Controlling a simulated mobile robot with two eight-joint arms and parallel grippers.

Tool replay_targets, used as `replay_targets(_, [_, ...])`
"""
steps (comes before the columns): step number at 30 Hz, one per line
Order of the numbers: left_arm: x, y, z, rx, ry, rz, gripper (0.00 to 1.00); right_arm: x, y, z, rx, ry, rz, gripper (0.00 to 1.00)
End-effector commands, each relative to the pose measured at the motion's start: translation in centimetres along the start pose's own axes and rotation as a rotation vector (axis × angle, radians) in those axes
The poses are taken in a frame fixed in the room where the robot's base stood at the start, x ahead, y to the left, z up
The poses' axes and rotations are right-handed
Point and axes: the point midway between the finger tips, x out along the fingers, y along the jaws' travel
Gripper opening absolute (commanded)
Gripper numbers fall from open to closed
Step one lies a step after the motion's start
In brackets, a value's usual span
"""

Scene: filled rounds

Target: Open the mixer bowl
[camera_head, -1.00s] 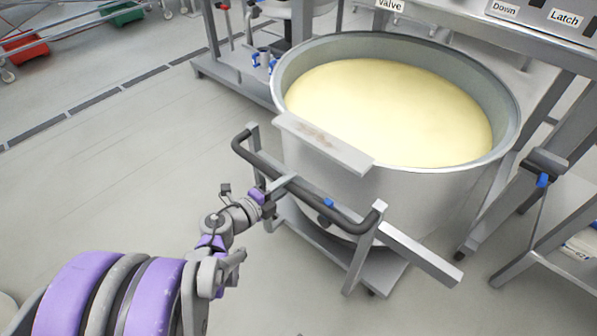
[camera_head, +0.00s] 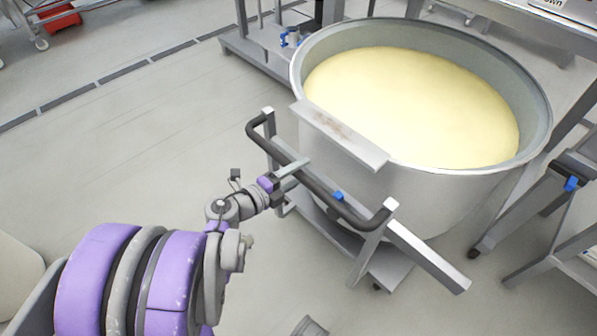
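The mixer bowl (camera_head: 345,165) is a large round metal tub filled with pale yellow dough or batter. It stands on a wheeled frame. A dark handle bar (camera_head: 325,192) on metal brackets runs along its near left side, with a flat metal plate (camera_head: 340,132) above it. My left gripper (camera_head: 293,171) is at the left half of the handle bar, with a pale finger lying across it and reaching past it. The other finger is hidden, so I cannot tell whether it is closed on the bar. My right gripper is not in view.
A metal machine frame stands behind and to the right of the bowl, with a leg carrying a blue clip (camera_head: 570,184). A low metal base (camera_head: 262,55) is at the back left. The grey floor to the left is largely clear, with a drain strip (camera_head: 110,75) across it.

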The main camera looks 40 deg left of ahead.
Motion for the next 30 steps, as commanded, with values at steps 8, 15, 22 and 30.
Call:
replay_targets(8, [-0.4, 0.0, 0.1, 0.000, -0.001, 0.000, 0.62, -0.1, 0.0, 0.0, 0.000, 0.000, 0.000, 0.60])
replay_targets(15, [-4.5, -0.1, 0.2, 0.001, -0.007, 0.000, 0.62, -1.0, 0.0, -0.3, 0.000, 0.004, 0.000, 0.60])
replay_targets(22, [-8.6, -0.1, 0.2, 0.000, -0.007, 0.000, 0.62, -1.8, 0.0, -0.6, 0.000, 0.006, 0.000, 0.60])
replay_targets(30, [-10.7, 0.0, 0.1, 0.000, -0.003, 0.000, 0.62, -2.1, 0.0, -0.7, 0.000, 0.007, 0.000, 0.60])
